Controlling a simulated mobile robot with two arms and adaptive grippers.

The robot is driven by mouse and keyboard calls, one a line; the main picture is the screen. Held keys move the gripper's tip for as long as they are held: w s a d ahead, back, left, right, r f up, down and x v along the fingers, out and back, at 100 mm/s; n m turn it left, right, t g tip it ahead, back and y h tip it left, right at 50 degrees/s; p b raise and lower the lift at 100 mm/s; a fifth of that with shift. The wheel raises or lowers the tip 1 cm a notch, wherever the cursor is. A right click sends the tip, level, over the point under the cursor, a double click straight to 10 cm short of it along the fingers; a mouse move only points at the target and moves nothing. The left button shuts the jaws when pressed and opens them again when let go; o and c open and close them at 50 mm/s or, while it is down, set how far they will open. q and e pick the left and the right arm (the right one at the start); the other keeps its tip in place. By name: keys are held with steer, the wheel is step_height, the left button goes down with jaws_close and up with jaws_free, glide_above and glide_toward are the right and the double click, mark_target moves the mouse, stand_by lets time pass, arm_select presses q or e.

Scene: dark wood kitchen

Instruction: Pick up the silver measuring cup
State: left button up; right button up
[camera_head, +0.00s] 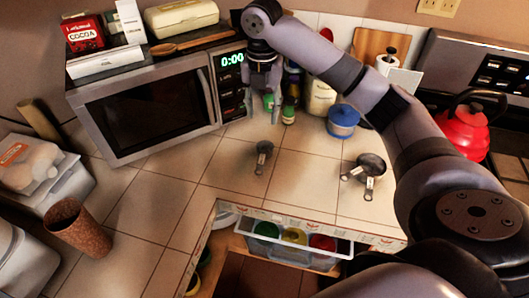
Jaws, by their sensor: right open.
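A small grey metal measuring cup (264,148) lies on the tiled counter near the middle, its handle pointing toward me. A larger silver measuring cup (373,162) sits further right on the counter, with what look like two handles showing at its left and front. I cannot tell whether it is one cup or a nested pair. My right gripper (263,90) is open and empty, pointing down beside the microwave's right side, beyond and above the small cup and apart from both. My right arm comes in from the right. My left gripper is not in view.
The microwave (150,100) stands at the back left with boxes on top. Bottles (289,105) and a blue container (343,120) stand at the back. A red kettle (462,130) is on the right. An open drawer (292,245) is below the counter edge. Tiles around the small cup are clear.

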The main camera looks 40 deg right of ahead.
steer(key=p, duration=0.3)
glide_above(263, 155)
step_height(263, 155, down, 11)
steer(key=shift+d+f, duration=0.1)
steer(key=shift+d, duration=0.05)
steer(key=f, duration=0.1)
steer(key=f+p, duration=0.1)
steer(key=f, duration=0.3)
steer(key=shift+a+p, duration=0.25)
steer(key=shift+p, duration=0.15)
steer(key=shift+f, duration=0.2)
steer(key=shift+c, duration=0.4)
jaws_close()
